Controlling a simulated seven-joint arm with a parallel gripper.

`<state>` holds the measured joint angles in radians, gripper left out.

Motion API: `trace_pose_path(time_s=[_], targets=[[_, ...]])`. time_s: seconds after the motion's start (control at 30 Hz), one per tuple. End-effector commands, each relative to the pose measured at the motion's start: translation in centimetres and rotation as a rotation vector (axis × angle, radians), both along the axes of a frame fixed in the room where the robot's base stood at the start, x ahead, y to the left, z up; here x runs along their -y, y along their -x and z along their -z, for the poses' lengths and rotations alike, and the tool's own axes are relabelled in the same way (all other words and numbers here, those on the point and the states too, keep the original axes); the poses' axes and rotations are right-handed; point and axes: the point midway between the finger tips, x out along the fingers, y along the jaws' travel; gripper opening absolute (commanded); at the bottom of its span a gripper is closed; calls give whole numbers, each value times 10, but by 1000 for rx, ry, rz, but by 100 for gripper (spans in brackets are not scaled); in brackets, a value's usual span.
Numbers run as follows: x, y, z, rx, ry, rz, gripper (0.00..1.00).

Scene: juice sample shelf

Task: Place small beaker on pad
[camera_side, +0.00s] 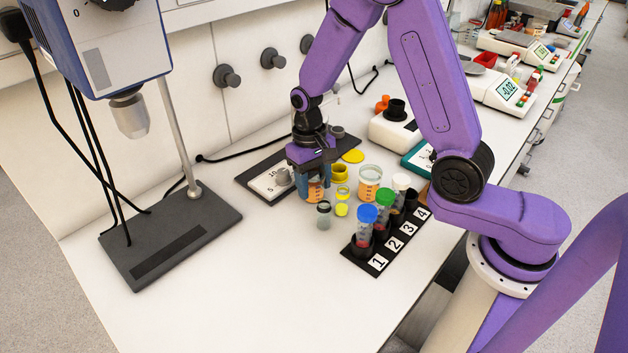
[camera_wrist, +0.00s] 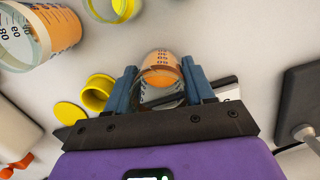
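A small clear beaker (camera_side: 315,190) with orange juice stands between the blue fingers of my gripper (camera_side: 315,182). In the wrist view the beaker (camera_wrist: 160,62) fills the gap between the two fingertips (camera_wrist: 160,82), with a finger against each side. My gripper appears shut on it. Whether its bottom touches the bench cannot be told. I cannot tell for certain which surface is the pad. A teal-edged plate (camera_side: 410,167) lies to the right.
A larger juice beaker (camera_side: 370,176), yellow jars (camera_side: 340,174) and a small grey-green vial (camera_side: 323,221) stand close by. A numbered rack (camera_side: 378,262) holds capped tubes in front. A stand with a dark base (camera_side: 205,226) is at left. The front left bench is clear.

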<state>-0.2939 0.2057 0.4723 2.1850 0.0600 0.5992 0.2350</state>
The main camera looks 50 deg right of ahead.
Motion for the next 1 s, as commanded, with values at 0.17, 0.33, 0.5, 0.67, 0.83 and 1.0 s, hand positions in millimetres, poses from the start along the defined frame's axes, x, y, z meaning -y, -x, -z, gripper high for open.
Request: trace_pose_path(time_s=[0.17,0.33,0.5,0.67,0.83,1.0], targets=[[0,0,0,0,0,0,78],[0,0,0,0,0,0,78],[0,-1,-9,4,0,0,78],[1,-5,-34,6,-1,0,78],[2,-9,-69,7,-1,1,78],[2,-12,-99,4,0,0,78]])
